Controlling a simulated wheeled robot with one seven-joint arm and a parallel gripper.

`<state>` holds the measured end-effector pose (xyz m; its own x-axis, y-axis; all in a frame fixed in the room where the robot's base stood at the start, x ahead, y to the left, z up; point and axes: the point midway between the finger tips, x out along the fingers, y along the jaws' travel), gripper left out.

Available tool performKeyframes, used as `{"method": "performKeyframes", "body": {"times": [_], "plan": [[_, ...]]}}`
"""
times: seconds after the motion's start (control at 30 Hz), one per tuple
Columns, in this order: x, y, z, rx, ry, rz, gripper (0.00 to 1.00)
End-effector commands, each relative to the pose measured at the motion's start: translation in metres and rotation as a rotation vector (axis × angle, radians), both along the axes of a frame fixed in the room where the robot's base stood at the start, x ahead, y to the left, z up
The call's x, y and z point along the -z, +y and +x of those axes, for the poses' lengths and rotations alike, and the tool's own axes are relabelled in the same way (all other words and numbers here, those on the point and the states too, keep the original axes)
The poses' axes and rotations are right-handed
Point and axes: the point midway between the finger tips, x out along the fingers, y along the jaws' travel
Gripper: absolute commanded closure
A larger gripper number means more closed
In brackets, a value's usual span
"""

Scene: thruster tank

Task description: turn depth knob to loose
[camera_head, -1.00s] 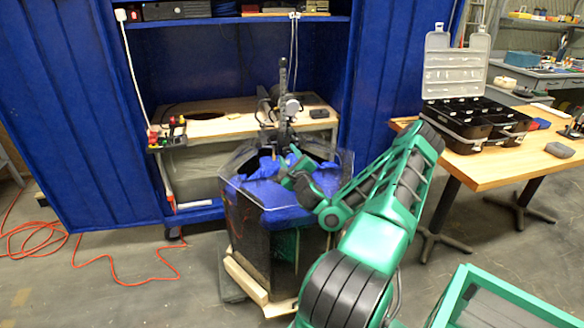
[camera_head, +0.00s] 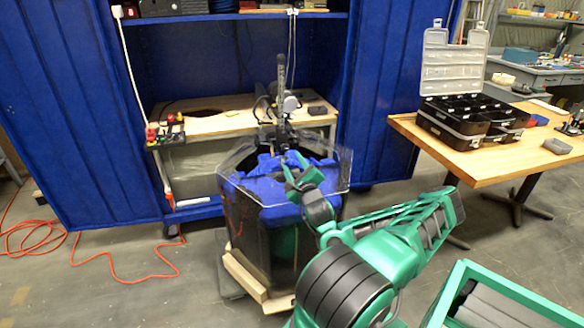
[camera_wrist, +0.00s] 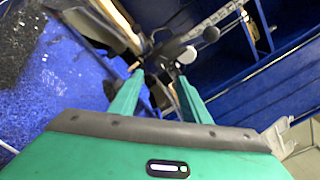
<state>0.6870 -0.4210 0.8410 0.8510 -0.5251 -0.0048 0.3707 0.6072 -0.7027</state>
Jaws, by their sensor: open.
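The thruster tank (camera_head: 258,243) is a dark, many-sided tank with blue inside and clear panels around its top. A dark upright post with a motor-like unit (camera_head: 285,112) stands at its far side. My gripper (camera_head: 292,165) is over the tank, in front of this unit. In the wrist view my gripper (camera_wrist: 158,80) has two green fingers apart, with nothing seen held between them. Dark parts and two round knob-like ends, one grey (camera_wrist: 187,55) and one dark (camera_wrist: 211,34), lie just beyond the fingertips. I cannot tell which part is the depth knob or how it is set.
A wooden bench (camera_head: 215,122) with red-and-yellow switches stands behind the tank inside a blue enclosure (camera_head: 75,110). A wooden table (camera_head: 490,165) with an open black case (camera_head: 470,120) is at the right. An orange cable (camera_head: 125,278) lies on the floor at left.

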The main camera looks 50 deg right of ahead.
Motion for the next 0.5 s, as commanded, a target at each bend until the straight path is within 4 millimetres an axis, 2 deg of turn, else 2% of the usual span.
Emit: {"method": "performKeyframes", "body": {"times": [0.5], "plan": [[-0.0009,0.0032,-0.0046,-0.001,-0.001,-0.003,0.57]]}}
